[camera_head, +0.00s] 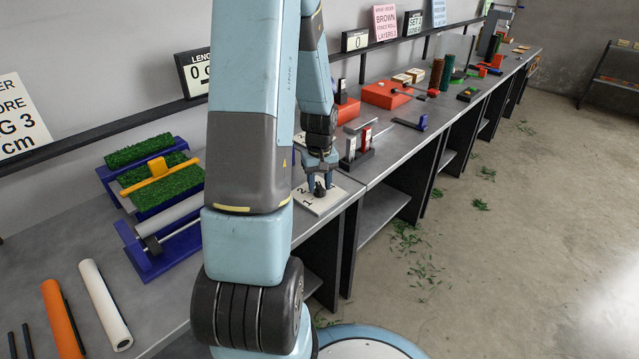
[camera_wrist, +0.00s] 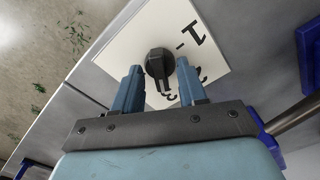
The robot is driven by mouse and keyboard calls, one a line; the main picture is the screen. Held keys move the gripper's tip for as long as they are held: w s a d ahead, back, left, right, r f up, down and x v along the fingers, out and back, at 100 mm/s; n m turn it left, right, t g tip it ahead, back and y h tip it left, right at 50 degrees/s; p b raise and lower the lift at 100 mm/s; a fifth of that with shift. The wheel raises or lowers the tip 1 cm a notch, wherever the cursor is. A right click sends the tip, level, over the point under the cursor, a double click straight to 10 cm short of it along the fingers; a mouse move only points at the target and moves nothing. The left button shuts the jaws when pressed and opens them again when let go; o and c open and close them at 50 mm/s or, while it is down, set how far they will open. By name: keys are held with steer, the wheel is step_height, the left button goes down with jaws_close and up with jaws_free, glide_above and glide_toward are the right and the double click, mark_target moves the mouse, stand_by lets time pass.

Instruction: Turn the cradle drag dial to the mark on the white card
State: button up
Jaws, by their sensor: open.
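The drag dial (camera_wrist: 159,64) is a dark, faceted knob on a white plate (camera_wrist: 199,30) with black numerals. In the wrist view, my gripper (camera_wrist: 158,70) is open, with one blue finger on each side of the dial. I cannot tell whether either finger touches it. In the head view, my gripper (camera_head: 320,176) points down over the white plate (camera_head: 309,207), where 1 and 2 show. The dial's pointer setting is unclear. A white card (camera_head: 20,118) at the left edge is cut off; it shows "G 3" and "cm".
A blue cradle with green turf pads (camera_head: 147,151) and a roller stands left of my arm. An orange tube (camera_head: 62,319) and a white tube (camera_head: 104,303) lie nearer. Bench edge is close.

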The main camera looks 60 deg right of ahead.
mark_target(319, 186)
step_height(319, 186, up, 14)
stand_by(0.6)
steer(key=shift+f, duration=0.15)
stand_by(0.3)
steer(key=w+a+r+n+t+h, duration=0.1)
steer(key=w+a+r+n, duration=0.1)
steer(key=w+a+r, duration=0.7)
steer(key=w+a+r+n+t, duration=0.1)
steer(key=w+a+r+n, duration=0.15)
steer(key=w+a, duration=0.7)
steer(key=s+a+r+n+t, duration=0.1)
steer(key=s+a+r, duration=0.1)
steer(key=a, duration=0.7)
steer(key=s+a+r+n+t, duration=0.1)
steer(key=s+a+r+n, duration=0.1)
steer(key=a, duration=0.6)
steer(key=s+a+r+n+t+y, duration=0.1)
steer(key=s+a+r+n, duration=0.1)
steer(key=a, duration=0.7)
steer(key=shift+s+a+r+t, duration=0.25)
steer(key=shift+s+a+t, duration=0.05)
steer(key=shift+s, duration=0.1)
